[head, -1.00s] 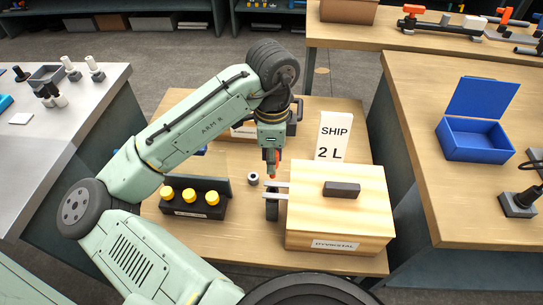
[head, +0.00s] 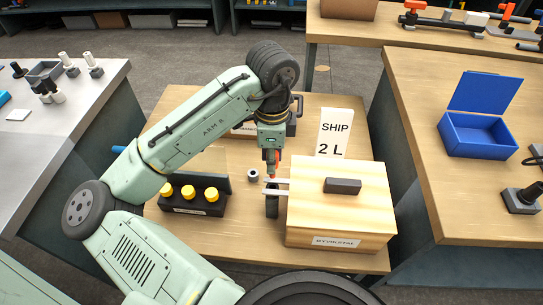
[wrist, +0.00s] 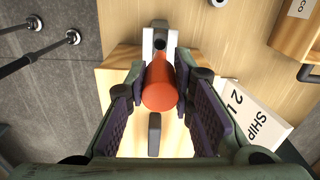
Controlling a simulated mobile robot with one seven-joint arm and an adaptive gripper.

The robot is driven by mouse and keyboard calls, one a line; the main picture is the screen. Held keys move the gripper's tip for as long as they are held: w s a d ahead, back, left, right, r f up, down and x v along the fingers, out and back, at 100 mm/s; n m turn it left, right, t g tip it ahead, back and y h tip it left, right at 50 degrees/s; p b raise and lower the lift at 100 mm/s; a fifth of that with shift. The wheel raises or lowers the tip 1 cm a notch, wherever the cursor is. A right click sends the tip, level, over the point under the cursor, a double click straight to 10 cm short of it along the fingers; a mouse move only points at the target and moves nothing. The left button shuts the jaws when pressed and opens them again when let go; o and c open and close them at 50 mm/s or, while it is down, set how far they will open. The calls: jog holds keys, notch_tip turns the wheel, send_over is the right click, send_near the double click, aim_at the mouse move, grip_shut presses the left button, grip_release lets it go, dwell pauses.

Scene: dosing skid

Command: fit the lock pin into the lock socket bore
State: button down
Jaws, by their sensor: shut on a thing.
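My gripper (head: 272,163) is shut on an orange-red lock pin (wrist: 160,85), which points down between the fingers. In the head view the pin's red tip (head: 273,177) is just above light prongs (head: 276,186) on the left side of a wooden box (head: 340,210). A dark upright part (head: 272,206) stands below the prongs. In the wrist view the prongs (wrist: 147,45) flank a dark round part (wrist: 160,28), apparently the lock socket, just beyond the pin. The bore itself is hidden, and I cannot tell whether the pin touches it.
The wooden box has a dark handle (head: 342,186) on its lid. A white SHIP sign (head: 335,132) stands behind it. A black rack with yellow caps (head: 188,192) and a small round nut (head: 252,174) are to the left. An open blue case (head: 480,138) sits on the right table.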

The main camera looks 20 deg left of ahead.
aim_at(272, 177)
jog(key=shift+f+b, duration=2.95)
jog(key=shift+f, duration=1.2)
jog(key=c, duration=1.3)
grip_release()
jog(key=shift+r, duration=0.1)
notch_tip(272, 177, up, 12)
jog(key=shift+f, duration=0.1)
